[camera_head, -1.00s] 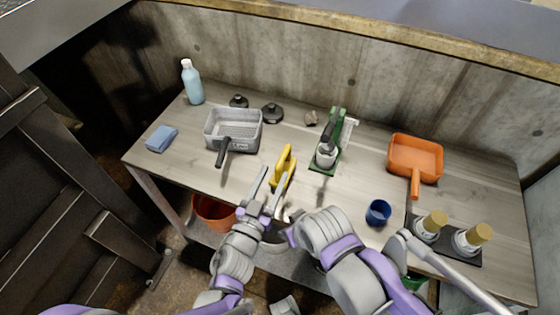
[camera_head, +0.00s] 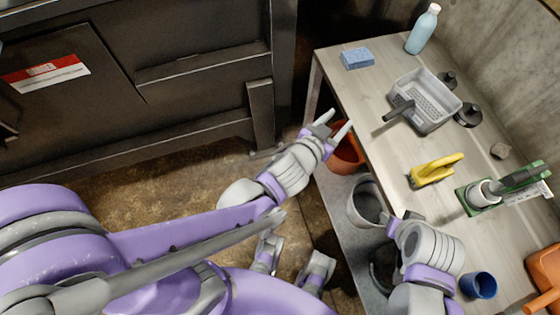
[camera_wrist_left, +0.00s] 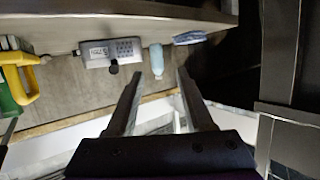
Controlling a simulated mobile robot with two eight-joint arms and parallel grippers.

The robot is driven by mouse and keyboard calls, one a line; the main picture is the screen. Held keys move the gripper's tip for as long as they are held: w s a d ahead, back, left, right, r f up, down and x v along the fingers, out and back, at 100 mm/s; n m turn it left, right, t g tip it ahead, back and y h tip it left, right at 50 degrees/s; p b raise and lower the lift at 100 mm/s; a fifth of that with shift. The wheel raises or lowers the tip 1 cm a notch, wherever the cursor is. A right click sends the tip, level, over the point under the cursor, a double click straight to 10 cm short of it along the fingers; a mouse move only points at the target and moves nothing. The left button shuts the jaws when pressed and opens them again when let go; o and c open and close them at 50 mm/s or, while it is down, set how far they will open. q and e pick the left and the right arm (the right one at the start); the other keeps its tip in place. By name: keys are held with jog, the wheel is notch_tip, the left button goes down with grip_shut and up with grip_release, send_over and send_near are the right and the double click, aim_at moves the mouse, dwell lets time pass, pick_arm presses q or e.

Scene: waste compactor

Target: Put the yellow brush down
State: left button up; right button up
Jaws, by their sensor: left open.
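The yellow brush (camera_head: 434,170) stands on the wooden table, handle up, and nothing holds it. In the left wrist view it shows at the far left (camera_wrist_left: 28,82). My left gripper (camera_head: 335,124) is open and empty, in front of the table's left front edge and clear of the brush. Its two fingers show apart in the left wrist view (camera_wrist_left: 158,95). My right arm is at the lower right of the head view; its fingers are not clear.
On the table (camera_head: 350,83) are a grey basket (camera_head: 440,92), a blue sponge (camera_head: 357,58), a light blue bottle (camera_head: 423,30), a green tool (camera_head: 505,186) and a blue cup (camera_head: 479,285). An orange bucket (camera_head: 345,157) and grey bucket (camera_head: 362,200) sit below. A dark machine (camera_head: 180,70) stands left.

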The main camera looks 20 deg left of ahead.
pick_arm(q)
jog(key=s+a+f+n+g+y, duration=0.2)
jog(key=s+a+g+y, duration=0.15)
jog(key=a, duration=0.55)
jog(key=s+a+f+g, duration=0.1)
jog(key=s+a+g, duration=0.1)
jog(key=s, duration=0.4)
jog(key=s+a+f+n+g, duration=0.1)
jog(key=s+a+f+g, duration=0.1)
jog(key=s, duration=0.5)
jog(key=shift+s+a+g, duration=0.15)
jog(key=shift+a+g, duration=0.5)
jog(key=shift+g, duration=0.1)
notch_tip(320, 180, up, 8)
jog(key=w+p, duration=0.1)
jog(key=p, duration=0.6)
jog(key=shift+w, duration=0.35)
